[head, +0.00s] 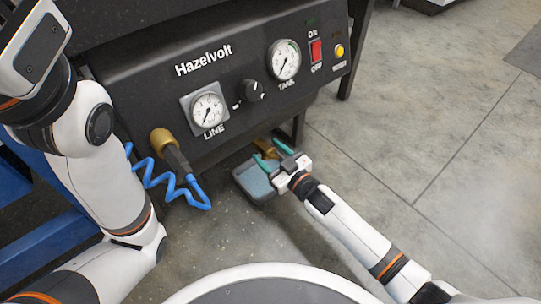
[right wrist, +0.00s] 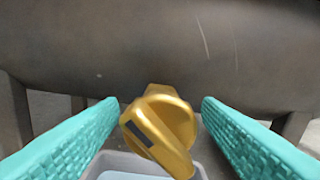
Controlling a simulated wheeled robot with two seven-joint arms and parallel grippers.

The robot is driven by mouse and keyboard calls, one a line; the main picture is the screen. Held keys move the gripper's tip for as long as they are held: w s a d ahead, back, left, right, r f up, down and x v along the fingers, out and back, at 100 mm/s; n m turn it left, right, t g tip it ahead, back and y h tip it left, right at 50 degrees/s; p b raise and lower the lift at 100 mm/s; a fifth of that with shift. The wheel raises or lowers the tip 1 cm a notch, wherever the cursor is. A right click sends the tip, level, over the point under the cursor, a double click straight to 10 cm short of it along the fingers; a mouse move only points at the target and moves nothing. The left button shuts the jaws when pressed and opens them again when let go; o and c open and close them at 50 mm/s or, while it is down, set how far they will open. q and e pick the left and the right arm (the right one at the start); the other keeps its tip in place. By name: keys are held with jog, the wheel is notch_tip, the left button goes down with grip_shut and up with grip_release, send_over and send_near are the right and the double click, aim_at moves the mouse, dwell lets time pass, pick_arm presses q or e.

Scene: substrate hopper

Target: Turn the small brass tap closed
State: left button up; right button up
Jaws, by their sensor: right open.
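The small brass tap (right wrist: 165,125) sits between the two teal fingers of my right gripper (right wrist: 162,128) in the right wrist view, with a gap on each side. Its winged handle is tilted and bears a dark mark on its left edge. In the head view the tap (head: 264,144) shows only in part, under the machine's lower right end, behind the fingers. My right gripper (head: 266,162) is open there. My left arm rises at the left, but its fingers are not visible.
A grey tray (head: 241,176) with a bluish inside lies below the tap; its rim (right wrist: 200,172) also shows in the wrist view. The black Hazelvolt panel (head: 228,105) stands above, with gauges, a knob and a red switch. A blue coiled hose (head: 165,176) hangs left. The right floor is clear.

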jog(key=shift+c, duration=0.6)
jog(key=c, duration=0.9)
jog(key=m+p, duration=0.2)
jog(key=p, duration=0.1)
jog(key=shift+r, duration=0.25)
jog(key=shift+f+m+p, duration=0.2)
jog(key=shift+m+p, duration=0.2)
jog(key=shift+p, duration=0.05)
jog(key=o, duration=1)
